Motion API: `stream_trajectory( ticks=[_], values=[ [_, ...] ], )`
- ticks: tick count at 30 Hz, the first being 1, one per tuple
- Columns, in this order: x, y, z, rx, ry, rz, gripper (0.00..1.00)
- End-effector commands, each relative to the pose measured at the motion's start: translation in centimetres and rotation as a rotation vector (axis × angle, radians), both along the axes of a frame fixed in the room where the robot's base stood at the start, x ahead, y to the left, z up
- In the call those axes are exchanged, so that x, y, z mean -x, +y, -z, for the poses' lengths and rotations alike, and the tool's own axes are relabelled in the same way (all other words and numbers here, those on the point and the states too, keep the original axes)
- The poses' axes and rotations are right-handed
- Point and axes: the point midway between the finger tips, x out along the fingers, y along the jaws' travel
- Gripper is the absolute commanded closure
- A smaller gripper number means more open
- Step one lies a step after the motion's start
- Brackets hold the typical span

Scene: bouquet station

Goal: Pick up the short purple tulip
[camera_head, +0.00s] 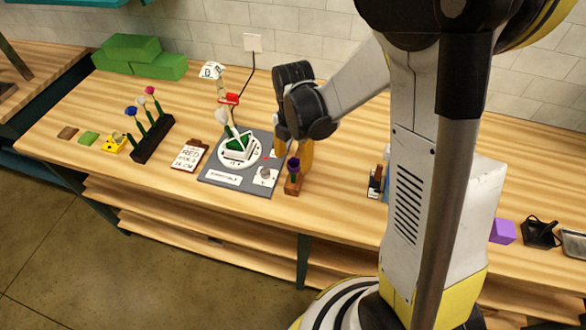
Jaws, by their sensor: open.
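The short purple tulip (294,164) stands upright in a small brown block (293,188) near the front edge of the bench, just right of a grey mat. Only its dark purple head and a bit of stem show. My gripper (294,154) points down at the tulip, with its yellow fingers open. The fingers show behind and to either side of the flower head. I cannot tell whether they touch it or how far they reach around it.
Left of the gripper, a white dial with a green and white piece (238,146) sits on the grey mat (211,172). A dark rack (153,140) holds several flowers farther left. A sign card (189,155) lies between. A purple block (503,231) lies far right. My arm hides the bench's right middle.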

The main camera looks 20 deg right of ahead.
Motion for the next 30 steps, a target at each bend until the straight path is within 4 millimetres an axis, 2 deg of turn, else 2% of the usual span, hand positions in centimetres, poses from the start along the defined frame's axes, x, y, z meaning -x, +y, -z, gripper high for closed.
stream_trajectory(
  ticks=[3,9,10,12,14,25,30],
  values=[
    [0.0,0.0,0.9,0.0,0.0,0.001,0.43],
    [0.0,0.0,0.9,0.0,0.0,0.001,0.43],
    [0.0,0.0,0.9,0.0,0.0,0.001,0.47],
    [0.0,0.0,0.9,0.0,0.0,0.001,0.69],
    [0.0,0.0,0.9,0.0,0.0,0.001,0.85],
    [0.0,0.0,0.8,0.0,0.0,0.001,0.85],
    [0.0,0.0,-0.4,0.0,0.0,0.001,0.86]
  ],
)
